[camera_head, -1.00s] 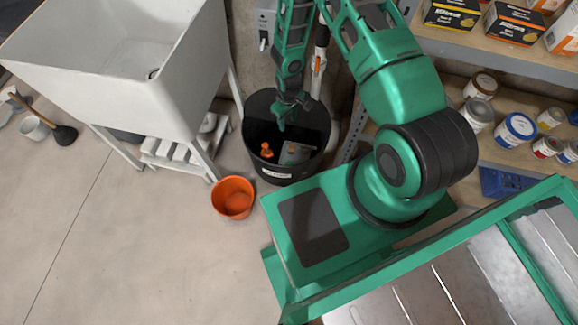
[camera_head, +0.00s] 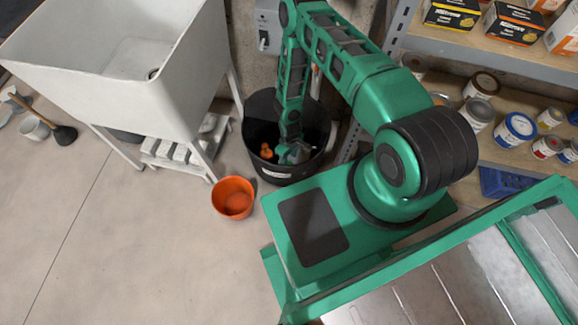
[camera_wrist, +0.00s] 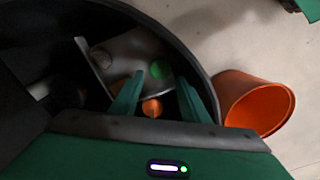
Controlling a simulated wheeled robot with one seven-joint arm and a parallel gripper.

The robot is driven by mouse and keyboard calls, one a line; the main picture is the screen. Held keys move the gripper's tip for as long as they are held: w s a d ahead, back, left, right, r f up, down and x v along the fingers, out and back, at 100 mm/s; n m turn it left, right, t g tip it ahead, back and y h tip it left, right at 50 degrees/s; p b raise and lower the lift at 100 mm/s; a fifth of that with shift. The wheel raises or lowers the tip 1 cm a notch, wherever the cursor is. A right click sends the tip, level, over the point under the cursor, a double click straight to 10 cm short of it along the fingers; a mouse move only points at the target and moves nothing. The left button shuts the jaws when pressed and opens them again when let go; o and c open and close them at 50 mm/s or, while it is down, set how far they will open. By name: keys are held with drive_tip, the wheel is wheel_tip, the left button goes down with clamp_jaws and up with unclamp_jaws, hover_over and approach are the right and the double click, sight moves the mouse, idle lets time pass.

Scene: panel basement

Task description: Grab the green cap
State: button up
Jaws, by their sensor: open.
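The green cap (camera_wrist: 160,70) is a small round green disc in the wrist view, inside the black bin (camera_wrist: 190,35). It lies just beyond my fingertips, over or against a grey flat piece (camera_wrist: 122,55). My gripper (camera_wrist: 158,88) is open, with its two green fingers apart and nothing seen between them but an orange item (camera_wrist: 152,107) lower down. In the head view my gripper (camera_head: 292,155) is down inside the black bin (camera_head: 262,120). The cap cannot be made out there, hidden by my arm.
An orange bucket (camera_head: 233,198) stands on the floor in front of the bin. An orange object (camera_head: 266,151) lies in the bin. A white sink (camera_head: 130,75) is at the left, and shelves with paint cans (camera_head: 515,130) are at the right. The bin wall surrounds my gripper closely.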

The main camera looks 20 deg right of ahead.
sight(289, 163)
drive_tip(key=shift+s+f, duration=0.1)
drive_tip(key=shift+f, duration=2.55)
drive_tip(key=c, duration=0.8)
